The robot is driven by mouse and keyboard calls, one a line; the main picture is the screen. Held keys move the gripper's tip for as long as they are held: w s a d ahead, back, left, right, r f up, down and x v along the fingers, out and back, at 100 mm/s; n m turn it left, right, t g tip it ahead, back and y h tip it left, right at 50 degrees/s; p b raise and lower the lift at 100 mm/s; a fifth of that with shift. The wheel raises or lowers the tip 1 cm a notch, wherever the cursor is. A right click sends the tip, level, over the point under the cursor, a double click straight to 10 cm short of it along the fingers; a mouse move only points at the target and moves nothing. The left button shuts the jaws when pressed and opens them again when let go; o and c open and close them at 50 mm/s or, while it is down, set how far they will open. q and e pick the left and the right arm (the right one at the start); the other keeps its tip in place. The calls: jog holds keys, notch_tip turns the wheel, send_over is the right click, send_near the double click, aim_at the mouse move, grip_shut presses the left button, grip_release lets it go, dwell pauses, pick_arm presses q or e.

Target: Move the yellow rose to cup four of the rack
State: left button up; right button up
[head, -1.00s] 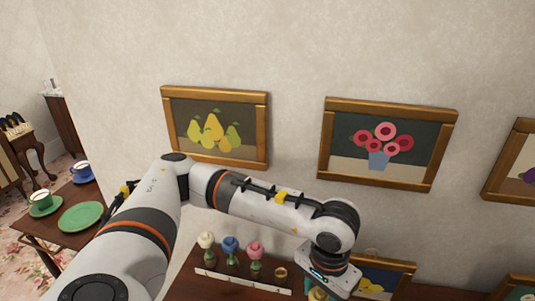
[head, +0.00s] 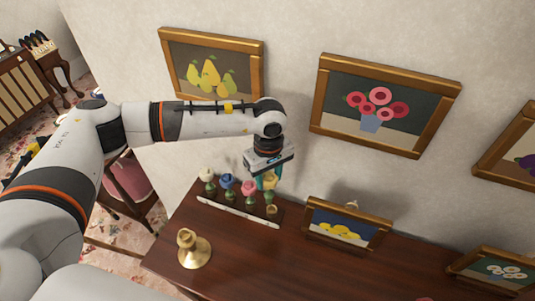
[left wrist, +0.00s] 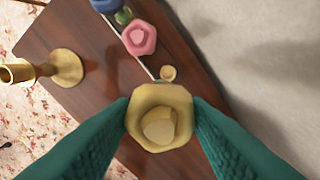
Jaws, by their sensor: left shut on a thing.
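The yellow rose (head: 270,180) is between the teal fingers of my left gripper (head: 266,178), which is shut on it. In the left wrist view the rose (left wrist: 160,118) faces the camera between the fingertips (left wrist: 160,105). The rack (head: 238,217) stands on the wooden surface with a white front strip. White, blue and pink (head: 249,188) roses stand in its first three cups. Cup four (head: 272,209) at the right end is empty; it also shows in the left wrist view (left wrist: 168,73). The rose is above and close to cup four, apart from it. My right gripper is out of view.
A small framed lemon picture (head: 345,223) leans right of the rack. The wall with hung pictures is close behind. The front middle of the top is clear.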

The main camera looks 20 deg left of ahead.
pick_arm(q)
jog(key=shift+w+d+r+n, duration=0.25)
jog(key=shift+w+n, duration=0.25)
jog(key=shift+w, duration=0.15)
jog(key=shift+w+f+n, duration=0.15)
jog(key=shift+w+n, duration=0.1)
jog(key=shift+n, duration=0.15)
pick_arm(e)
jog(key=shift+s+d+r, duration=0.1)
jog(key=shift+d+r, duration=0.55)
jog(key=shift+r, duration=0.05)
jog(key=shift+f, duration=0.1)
